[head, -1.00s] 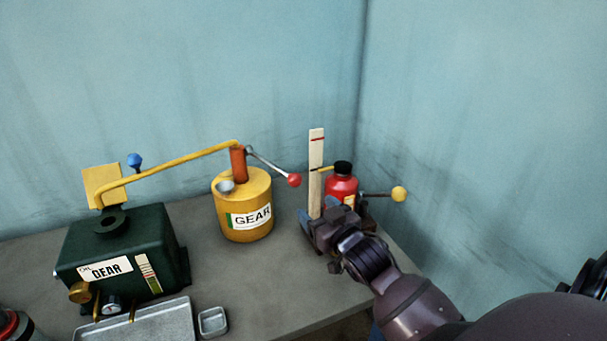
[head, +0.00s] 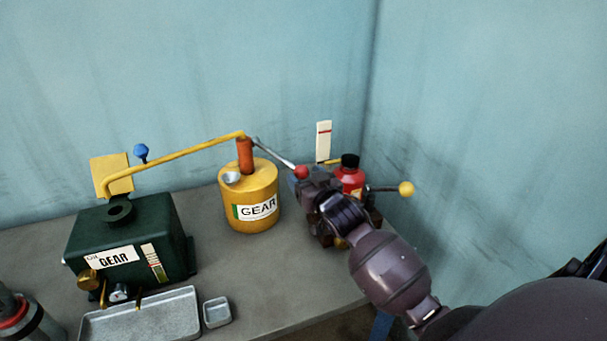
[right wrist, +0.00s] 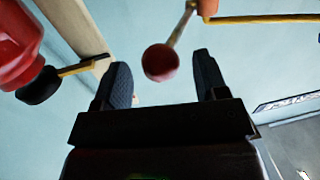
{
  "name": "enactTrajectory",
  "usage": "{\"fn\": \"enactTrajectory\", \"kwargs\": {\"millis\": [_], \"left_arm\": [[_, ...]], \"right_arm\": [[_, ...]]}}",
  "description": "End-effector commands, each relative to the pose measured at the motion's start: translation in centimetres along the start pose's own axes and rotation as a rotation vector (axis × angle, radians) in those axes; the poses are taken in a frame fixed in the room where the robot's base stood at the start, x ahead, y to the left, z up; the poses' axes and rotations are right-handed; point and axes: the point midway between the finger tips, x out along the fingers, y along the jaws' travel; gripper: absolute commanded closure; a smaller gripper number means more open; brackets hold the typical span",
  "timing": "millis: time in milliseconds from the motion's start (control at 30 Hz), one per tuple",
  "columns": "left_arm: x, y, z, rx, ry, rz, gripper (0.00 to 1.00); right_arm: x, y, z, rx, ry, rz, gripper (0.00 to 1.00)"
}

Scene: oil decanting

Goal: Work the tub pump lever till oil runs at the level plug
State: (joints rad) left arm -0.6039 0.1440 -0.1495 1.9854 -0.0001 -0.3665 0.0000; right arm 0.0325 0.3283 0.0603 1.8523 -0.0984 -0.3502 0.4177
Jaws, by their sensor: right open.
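The yellow tub (head: 250,190) labelled GEAR stands on the bench. Its grey pump lever (head: 275,153) slants down to the right from the orange pump column (head: 245,155) and ends in a red ball knob (head: 301,172). A yellow pipe (head: 180,160) runs from the column to the dark green gearbox (head: 130,245). A brass plug (head: 88,279) is on the gearbox's front. My right gripper (head: 304,181) is open at the red knob. In the right wrist view the knob (right wrist: 161,63) shows between the open fingertips (right wrist: 160,75), not gripped. My left gripper is not in view.
A red bottle with black cap (head: 350,174), a yellow-knobbed lever (head: 405,189) and a pale upright gauge board (head: 323,141) stand right, partly behind my gripper. A grey tray (head: 140,318) and a small dish (head: 217,312) lie in front of the gearbox.

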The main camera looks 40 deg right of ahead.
Motion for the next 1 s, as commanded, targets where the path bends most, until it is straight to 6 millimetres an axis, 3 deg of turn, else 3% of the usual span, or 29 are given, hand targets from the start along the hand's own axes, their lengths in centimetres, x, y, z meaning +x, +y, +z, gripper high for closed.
{"fn": "enactTrajectory", "kwargs": {"millis": [200,467,900,1000], "left_arm": [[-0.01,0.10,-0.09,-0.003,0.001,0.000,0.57],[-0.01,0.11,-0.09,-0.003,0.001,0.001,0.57],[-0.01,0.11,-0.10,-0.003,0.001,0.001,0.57],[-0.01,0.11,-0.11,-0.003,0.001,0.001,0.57]], "right_arm": [[1.26,-0.02,-0.05,-0.001,0.001,-0.001,0.33],[1.33,-0.02,-0.04,-0.001,0.001,-0.001,0.33],[1.31,-0.02,-0.02,-0.001,0.001,-0.001,0.98],[1.33,-0.02,-0.03,-0.001,0.001,-0.001,1.00]]}}
